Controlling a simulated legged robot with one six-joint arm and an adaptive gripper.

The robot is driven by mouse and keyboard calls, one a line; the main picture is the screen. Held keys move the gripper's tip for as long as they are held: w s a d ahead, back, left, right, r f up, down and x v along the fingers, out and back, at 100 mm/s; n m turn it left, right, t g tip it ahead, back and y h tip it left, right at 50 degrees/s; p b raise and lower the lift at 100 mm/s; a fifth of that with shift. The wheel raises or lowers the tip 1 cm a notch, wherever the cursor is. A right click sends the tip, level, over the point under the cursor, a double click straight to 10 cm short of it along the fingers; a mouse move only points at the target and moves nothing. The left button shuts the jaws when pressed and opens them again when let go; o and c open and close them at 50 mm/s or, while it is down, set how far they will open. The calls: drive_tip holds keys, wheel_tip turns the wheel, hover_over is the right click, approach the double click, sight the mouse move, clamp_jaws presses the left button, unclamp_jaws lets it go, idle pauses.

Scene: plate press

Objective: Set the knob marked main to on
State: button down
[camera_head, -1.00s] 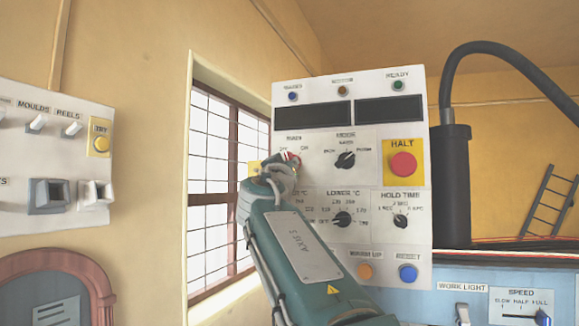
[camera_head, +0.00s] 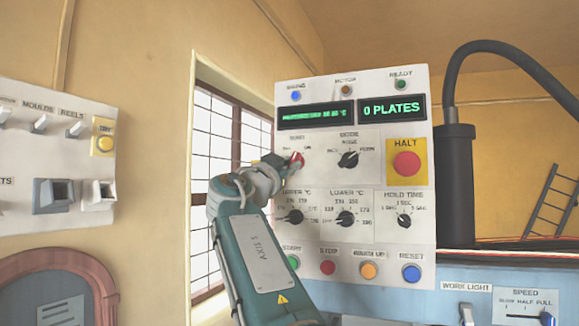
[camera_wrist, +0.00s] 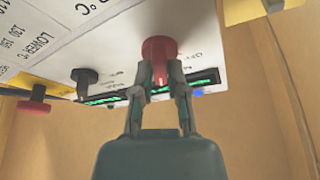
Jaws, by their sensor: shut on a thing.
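The main knob is red (camera_head: 296,160) and sits at the upper left of the white control panel (camera_head: 372,262). In the wrist view the knob (camera_wrist: 159,48) stands between the fingertips of my gripper (camera_wrist: 162,80), which is shut on it. In the head view my gripper (camera_head: 277,164) reaches the knob from the left, and the arm covers part of the panel's left edge. The knob's label is too small to read fully. The left display (camera_head: 315,114) glows green, the right display (camera_head: 392,108) reads "0 PLATES", and the blue lamp (camera_head: 296,96) is bright.
Right of the main knob are a black mode knob (camera_head: 348,160) and the red HALT button (camera_head: 406,163). Black temperature knobs (camera_head: 346,218) and a hold-time knob (camera_head: 404,220) lie below. A switch panel (camera_head: 50,150) is on the left wall.

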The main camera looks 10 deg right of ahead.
drive_tip(key=shift+w+a+f+m, duration=0.1)
drive_tip(key=shift+w+f+m, duration=0.2)
drive_tip(key=shift+m, duration=0.1)
drive_tip(key=c, duration=0.7)
unclamp_jaws()
drive_tip(key=shift+o, duration=0.2)
drive_tip(key=shift+s+a+r, duration=0.1)
drive_tip(key=shift+s, duration=0.1)
drive_tip(key=v, duration=1.2)
drive_tip(key=shift+w, duration=0.2)
